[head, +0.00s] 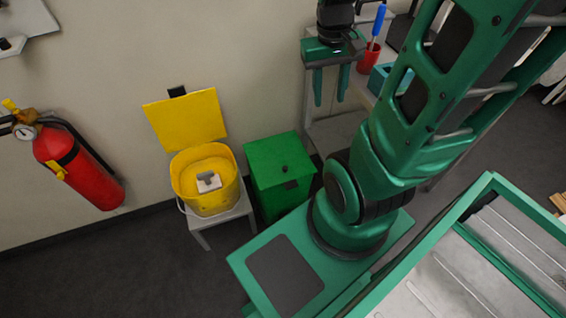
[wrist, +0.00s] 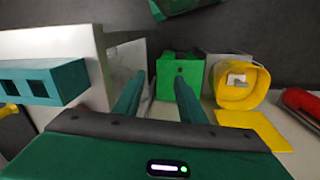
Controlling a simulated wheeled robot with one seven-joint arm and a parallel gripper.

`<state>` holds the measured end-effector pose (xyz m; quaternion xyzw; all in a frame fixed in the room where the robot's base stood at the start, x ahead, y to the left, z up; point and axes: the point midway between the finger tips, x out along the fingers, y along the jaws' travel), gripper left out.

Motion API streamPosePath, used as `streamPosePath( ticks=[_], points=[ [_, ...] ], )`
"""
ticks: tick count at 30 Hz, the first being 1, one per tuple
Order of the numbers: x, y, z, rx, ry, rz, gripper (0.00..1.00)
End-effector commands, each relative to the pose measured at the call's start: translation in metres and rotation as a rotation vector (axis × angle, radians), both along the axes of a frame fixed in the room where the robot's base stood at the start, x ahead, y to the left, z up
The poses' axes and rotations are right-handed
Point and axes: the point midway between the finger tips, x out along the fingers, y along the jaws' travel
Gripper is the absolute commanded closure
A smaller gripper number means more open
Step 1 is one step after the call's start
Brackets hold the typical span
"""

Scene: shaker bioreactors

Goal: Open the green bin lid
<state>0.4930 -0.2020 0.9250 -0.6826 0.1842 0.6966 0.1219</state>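The green bin (head: 281,177) stands on the floor against the wall, with its flat green lid (head: 279,158) closed and a small dark knob (head: 284,169) on top. My gripper (head: 332,104) is above and to the right of the bin in the head view, apart from it, with its two fingers spread and nothing between them. In the wrist view the fingers (wrist: 158,88) point toward the green bin (wrist: 180,82), which shows upside down beyond the fingertips. The knob also shows there as a small dark spot on the green.
A yellow bin (head: 204,179) with its lid raised stands on a small stool left of the green bin. A red fire extinguisher (head: 78,165) hangs on the left wall. A table with a red cup (head: 368,59) and a teal rack (head: 385,77) is at the right.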

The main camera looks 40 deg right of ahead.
Motion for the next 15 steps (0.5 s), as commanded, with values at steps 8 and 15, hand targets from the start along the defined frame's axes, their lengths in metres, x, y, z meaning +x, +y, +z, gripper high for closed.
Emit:
streamPosePath(
  ticks=[8, 15],
  points=[
    [0.054, -0.015, -0.065, -0.028, 0.029, 0.114, 0.63],
    [0.091, -0.018, -0.132, -0.024, 0.036, 0.214, 0.63]
  ],
)
